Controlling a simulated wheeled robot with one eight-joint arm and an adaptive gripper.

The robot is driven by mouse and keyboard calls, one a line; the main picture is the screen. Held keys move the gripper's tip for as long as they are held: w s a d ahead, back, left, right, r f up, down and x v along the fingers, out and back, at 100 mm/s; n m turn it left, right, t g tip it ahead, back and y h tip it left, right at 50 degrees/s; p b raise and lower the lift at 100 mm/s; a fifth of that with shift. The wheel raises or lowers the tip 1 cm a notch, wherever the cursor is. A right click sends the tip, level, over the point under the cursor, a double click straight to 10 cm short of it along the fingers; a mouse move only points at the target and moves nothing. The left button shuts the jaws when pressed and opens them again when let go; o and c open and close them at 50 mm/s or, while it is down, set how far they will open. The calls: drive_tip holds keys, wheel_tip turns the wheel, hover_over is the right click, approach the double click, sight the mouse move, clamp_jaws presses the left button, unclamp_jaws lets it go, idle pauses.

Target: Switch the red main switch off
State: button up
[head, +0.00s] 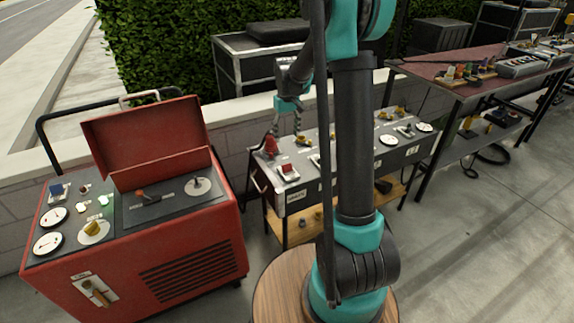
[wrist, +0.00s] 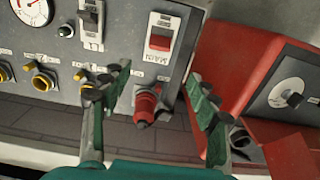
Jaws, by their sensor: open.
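The red main switch (wrist: 160,40) is a red rocker in a white frame, labelled MAIN, on a grey control panel (wrist: 120,45). In the head view the red switch (head: 288,171) sits near the panel's left end. I cannot tell which way its rocker is set. My gripper (head: 287,124) is above the panel's left back part, fingers pointing down. In the wrist view my gripper (wrist: 157,78) is open and empty. Its two fingers stand either side of a red conical knob or plug (wrist: 147,103), with the switch just above it in the picture. No contact with the switch shows.
A red machine (head: 190,250) with a raised lid stands left of the panel's cart. A black-and-white switch (wrist: 90,22), yellow knobs (wrist: 43,78) and a gauge (wrist: 32,10) share the panel. A hedge and low wall are behind.

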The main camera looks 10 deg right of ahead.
sight(287, 164)
wheel_tip(287, 164, down, 15)
drive_tip(key=shift+r, duration=0.1)
idle(0.3)
drive_tip(key=c, duration=1.2)
drive_tip(key=shift+o, duration=0.2)
drive_tip(key=t, duration=0.1)
drive_tip(key=s+t, duration=0.1)
drive_tip(key=shift+s+d+r+t+y, duration=0.1)
drive_tip(key=shift+s+d+t+y, duration=0.05)
drive_tip(key=shift+d+t+y, duration=0.2)
drive_tip(key=shift+s+t+y, duration=0.25)
drive_tip(key=shift+t+y, duration=0.05)
drive_tip(key=shift+t, duration=0.45)
drive_tip(key=shift+s+t+y, duration=0.2)
drive_tip(key=shift+t+y, duration=0.05)
drive_tip(key=shift+t, duration=0.45)
drive_tip(key=o, duration=1.2)
drive_tip(key=shift+c, duration=0.2)
